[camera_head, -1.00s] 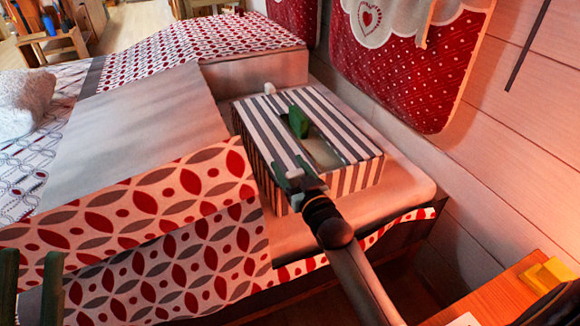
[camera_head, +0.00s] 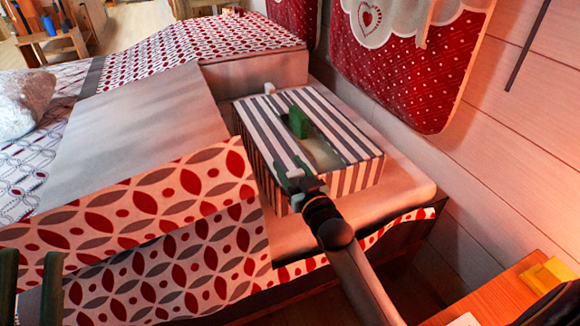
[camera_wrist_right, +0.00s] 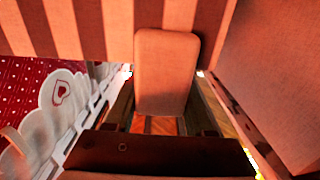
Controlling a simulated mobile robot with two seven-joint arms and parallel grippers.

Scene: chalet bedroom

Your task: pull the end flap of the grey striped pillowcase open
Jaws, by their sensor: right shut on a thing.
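The grey striped pillowcase (camera_head: 345,130) is a box-like shape with grey and white stripes on the bed's near right corner. Its top has a pale opening (camera_head: 322,152) with a green piece (camera_head: 299,122) standing in it; I cannot tell what that piece is. The right wrist view shows stripes (camera_wrist_right: 100,28) close above and a pale rounded panel (camera_wrist_right: 166,70) in the middle. My left gripper (camera_head: 30,280) is at the lower left, two dark green fingers apart, away from the pillowcase.
A red and white hanging (camera_head: 405,75) covers the wall right of the bed. A patterned cover (camera_head: 130,215) lies left of the pillowcase, and a pale cushion (camera_head: 25,100) is at the far left. A wooden table (camera_head: 500,295) with a yellow item (camera_head: 548,272) stands at lower right.

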